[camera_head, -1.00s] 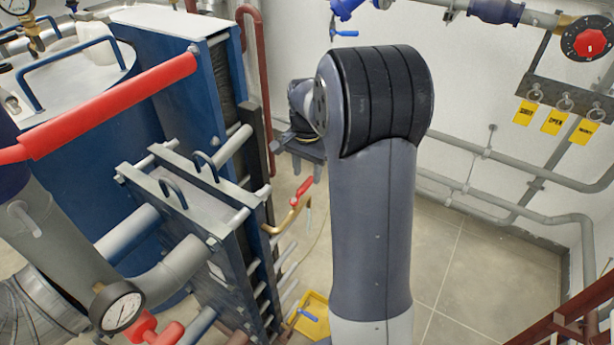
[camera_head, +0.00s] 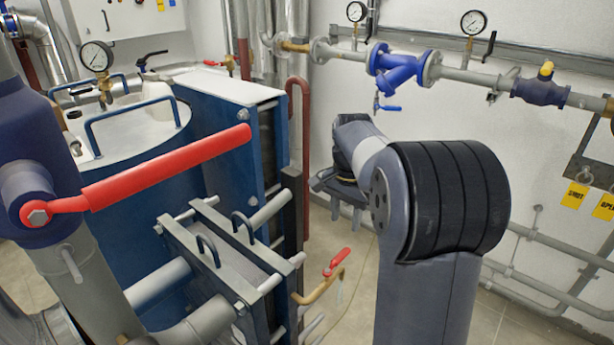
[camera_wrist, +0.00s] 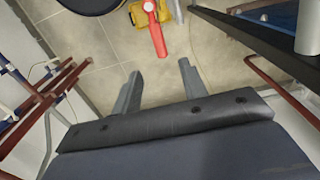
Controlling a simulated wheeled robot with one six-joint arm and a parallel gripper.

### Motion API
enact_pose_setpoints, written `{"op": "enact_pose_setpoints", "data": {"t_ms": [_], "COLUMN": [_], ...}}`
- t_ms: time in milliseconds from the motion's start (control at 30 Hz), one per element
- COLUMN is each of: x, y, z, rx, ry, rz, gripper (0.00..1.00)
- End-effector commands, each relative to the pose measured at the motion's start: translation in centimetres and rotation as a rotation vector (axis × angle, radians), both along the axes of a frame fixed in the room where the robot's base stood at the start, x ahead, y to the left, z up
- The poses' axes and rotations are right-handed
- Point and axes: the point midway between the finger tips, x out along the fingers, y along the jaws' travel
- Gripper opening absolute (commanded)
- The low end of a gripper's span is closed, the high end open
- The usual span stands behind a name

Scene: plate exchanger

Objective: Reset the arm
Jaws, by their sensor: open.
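My gripper (camera_head: 346,212) is at the end of my raised arm in the head view, right of the blue plate exchanger, with its fingers pointing down. In the wrist view my gripper (camera_wrist: 158,82) shows two separated fingers with nothing between them. Beyond the fingertips is a red valve handle (camera_wrist: 155,35), with the tiled floor below. A small red-handled valve on a brass pipe (camera_head: 338,262) is below my gripper in the head view.
The blue plate exchanger (camera_head: 220,110) and a long red lever (camera_head: 165,170) fill the left. A blue valve body (camera_head: 398,68) and gauges (camera_head: 473,22) line the wall pipe behind. Yellow tags (camera_head: 574,196) hang at right. Bare floor (camera_wrist: 105,50) shows past my fingers.

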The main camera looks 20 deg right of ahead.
Motion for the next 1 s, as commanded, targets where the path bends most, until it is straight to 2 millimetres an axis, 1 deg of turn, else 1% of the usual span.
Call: {"op": "enact_pose_setpoints", "data": {"t_ms": [167,400,567,600,800,1000], "x": [-0.1,-0.1,-0.1,-0.2,-0.8,-1.0], "y": [0.0,0.0,0.0,-0.1,-0.4,-0.5], "z": [-2.5,-7.3,-10.3,-10.6,-10.4,-10.4], "rx": [0.002,0.002,0.002,0.001,0.002,0.003], "ry": [0.006,0.006,0.008,0.003,0.001,0.001], "rz": [0.000,-0.001,-0.001,-0.013,-0.131,-0.169], "gripper": [0.41,0.41,0.41,0.41,0.41,0.41]}}
